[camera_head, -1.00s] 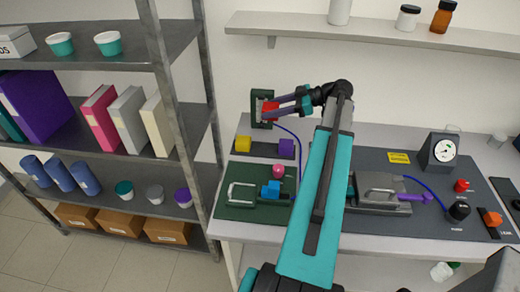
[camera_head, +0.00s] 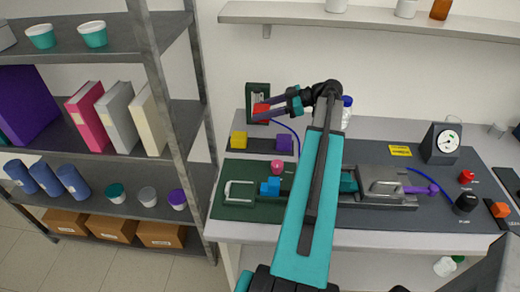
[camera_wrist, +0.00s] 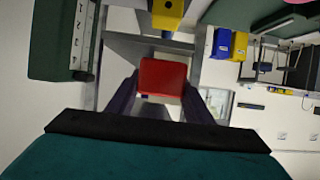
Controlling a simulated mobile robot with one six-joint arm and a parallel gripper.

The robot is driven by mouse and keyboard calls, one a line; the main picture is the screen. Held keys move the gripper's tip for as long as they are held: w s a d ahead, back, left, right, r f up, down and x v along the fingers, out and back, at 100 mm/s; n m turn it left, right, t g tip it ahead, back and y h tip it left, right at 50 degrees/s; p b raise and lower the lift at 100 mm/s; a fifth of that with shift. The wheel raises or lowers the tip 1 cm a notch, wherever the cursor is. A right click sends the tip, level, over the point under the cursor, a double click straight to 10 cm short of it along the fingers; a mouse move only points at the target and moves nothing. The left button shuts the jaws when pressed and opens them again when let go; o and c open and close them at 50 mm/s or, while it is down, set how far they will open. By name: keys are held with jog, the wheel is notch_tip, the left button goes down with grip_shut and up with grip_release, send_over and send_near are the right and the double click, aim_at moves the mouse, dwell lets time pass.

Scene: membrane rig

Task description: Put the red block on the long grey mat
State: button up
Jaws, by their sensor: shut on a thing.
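The red block (camera_head: 261,112) is between the purple fingers of my gripper (camera_head: 266,110), held in the air in front of the back wall. In the wrist view the red block (camera_wrist: 163,78) fills the space between the two fingers. The long grey mat (camera_head: 262,146) is a dark strip on the table's back left, below the held block. A yellow block (camera_head: 239,140) sits on its left end and a purple block (camera_head: 284,144) on its right end. The middle between them looks bare. The yellow block also shows at the top of the wrist view (camera_wrist: 168,10).
A dark green box (camera_head: 257,91) stands behind the held block. A green mat (camera_head: 246,210) with a metal handle, blue block and pink ball (camera_head: 277,167) lies in front. A metal shelf post (camera_head: 172,120) stands to the left. A gauge (camera_head: 440,143) stands at right.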

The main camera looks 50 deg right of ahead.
jog(key=shift+w+f+b, duration=0.1)
jog(key=shift+f+b, duration=1.25)
jog(key=shift+f, duration=0.4)
jog(key=p, duration=0.2)
send_over(262, 146)
jog(key=shift+f, duration=3.1)
jog(key=shift+f, duration=0.1)
jog(key=shift+f+p, duration=0.7)
jog(key=shift+f, duration=1.1)
jog(key=shift+f+b, duration=0.4)
jog(key=shift+b, duration=0.2)
jog(key=o, duration=1.3)
